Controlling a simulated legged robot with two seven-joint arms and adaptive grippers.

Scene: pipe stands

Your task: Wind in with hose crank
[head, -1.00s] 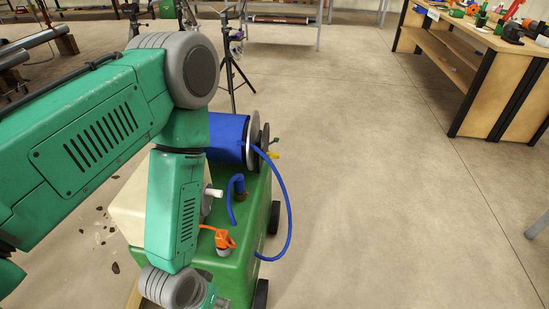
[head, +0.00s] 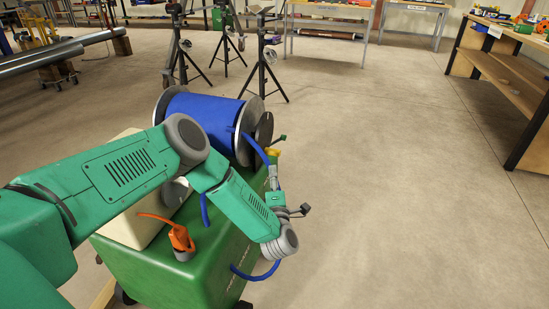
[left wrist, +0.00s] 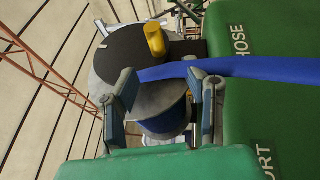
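A blue hose reel (head: 200,112) with grey end discs sits on my green cart in the head view. On its right end is a dark crank disc (head: 264,129) with a yellow handle (head: 272,152). In the left wrist view the yellow handle (left wrist: 155,39) stands out from the dark disc (left wrist: 135,55), ahead of the fingers. My left gripper (head: 274,180) is beside the cart, short of the crank. Its fingers (left wrist: 167,88) are apart. The blue hose (left wrist: 260,67) crosses close to the right finger; I cannot tell whether they touch. My right gripper is out of view.
An orange nozzle-like piece (head: 180,238) stands on the cart top (head: 205,255). Black tripod stands (head: 262,60) are behind the reel. A wooden bench (head: 500,80) is at far right. Grey pipes (head: 60,55) lie at far left. The floor to the right is clear.

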